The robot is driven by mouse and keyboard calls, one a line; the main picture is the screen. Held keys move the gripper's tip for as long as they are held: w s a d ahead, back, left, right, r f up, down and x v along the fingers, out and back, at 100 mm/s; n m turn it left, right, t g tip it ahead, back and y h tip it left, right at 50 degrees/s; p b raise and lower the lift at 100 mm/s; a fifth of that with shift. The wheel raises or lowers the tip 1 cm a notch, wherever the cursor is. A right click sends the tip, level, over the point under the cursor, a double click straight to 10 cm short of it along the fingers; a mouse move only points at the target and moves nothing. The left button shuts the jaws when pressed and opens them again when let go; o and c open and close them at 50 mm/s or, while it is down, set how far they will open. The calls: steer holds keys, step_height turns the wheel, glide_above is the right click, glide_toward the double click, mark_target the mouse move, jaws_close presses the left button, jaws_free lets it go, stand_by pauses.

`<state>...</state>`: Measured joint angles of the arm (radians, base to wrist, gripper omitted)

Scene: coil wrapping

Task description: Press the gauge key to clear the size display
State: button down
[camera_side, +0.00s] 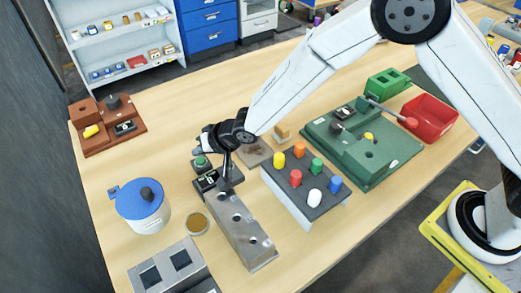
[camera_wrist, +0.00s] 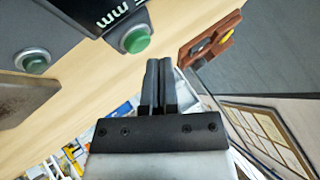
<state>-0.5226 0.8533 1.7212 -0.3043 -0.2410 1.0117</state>
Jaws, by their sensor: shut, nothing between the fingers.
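The gauge (camera_side: 207,181) is a small dark box on the table, with a round green key (camera_side: 201,161) at its back. In the wrist view the green key (camera_wrist: 136,39) sits on a grey collar beside a dark display (camera_wrist: 105,12) lettered "mm". My gripper (camera_side: 199,150) is shut and empty, close above the key in the side view. In the wrist view my shut fingers (camera_wrist: 159,85) appear just right of and below the key. I cannot tell whether they touch it. The display's digits are not readable.
A grey block with holes (camera_side: 238,225) stands in front of the gauge. A blue-lidded pot (camera_side: 140,200) is to the left, and a rack of coloured pegs (camera_side: 305,182) to the right. A second green button (camera_wrist: 33,61) shows in the wrist view. A red-brown tray (camera_side: 112,139) lies far left.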

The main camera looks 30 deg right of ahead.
mark_target(204, 162)
steer(key=shift+s+d+f, duration=0.1)
steer(key=shift+s+f, duration=0.05)
steer(key=shift+f, duration=0.95)
stand_by(1.5)
steer(key=shift+s+d, duration=0.1)
steer(key=shift+s, duration=0.15)
stand_by(0.6)
steer(key=shift+w+r, duration=0.2)
steer(key=shift+r, duration=2.5)
